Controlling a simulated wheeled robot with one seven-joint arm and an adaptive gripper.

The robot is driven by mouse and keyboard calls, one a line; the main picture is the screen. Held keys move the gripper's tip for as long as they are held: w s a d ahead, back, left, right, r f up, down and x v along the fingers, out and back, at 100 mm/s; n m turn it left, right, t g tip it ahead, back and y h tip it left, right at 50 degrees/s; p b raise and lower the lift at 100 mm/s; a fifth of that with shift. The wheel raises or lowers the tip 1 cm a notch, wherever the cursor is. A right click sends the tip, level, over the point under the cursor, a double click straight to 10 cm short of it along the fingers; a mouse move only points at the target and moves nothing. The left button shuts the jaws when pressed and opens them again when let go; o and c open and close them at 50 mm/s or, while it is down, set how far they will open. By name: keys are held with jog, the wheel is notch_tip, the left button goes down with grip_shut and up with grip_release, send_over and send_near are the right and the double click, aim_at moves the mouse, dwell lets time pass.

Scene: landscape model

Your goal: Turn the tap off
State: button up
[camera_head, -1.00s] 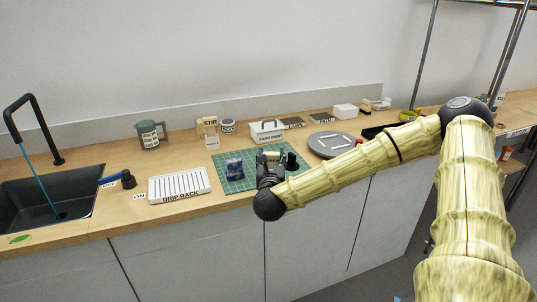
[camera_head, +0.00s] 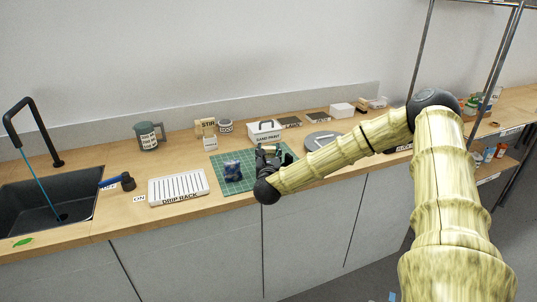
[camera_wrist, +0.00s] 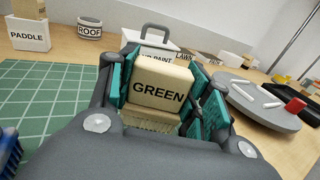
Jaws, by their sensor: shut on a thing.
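The black tap (camera_head: 42,125) stands at the back of the dark sink (camera_head: 82,203) at far left. A thin blue stream of water (camera_head: 38,187) runs from its spout into the sink. A black knob (camera_head: 128,182) with a blue lever (camera_head: 111,181) is right of the sink. The lever points left, and a partly covered label lies by it. An "ON" label (camera_head: 139,198) lies in front of the knob. My gripper (camera_head: 271,153) is over the green mat, well right of the lever. In the wrist view, my gripper (camera_wrist: 165,98) is shut on a bristled block marked "GREEN" (camera_wrist: 158,90).
A white drip rack (camera_head: 178,187) lies between the knob and the green mat (camera_head: 233,183). A dark blue item (camera_head: 232,169) stands on the mat.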

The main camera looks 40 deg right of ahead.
jog(key=shift+f, duration=0.6)
jog(key=shift+f, duration=0.15)
jog(key=o, duration=1)
jog(key=shift+s, duration=0.1)
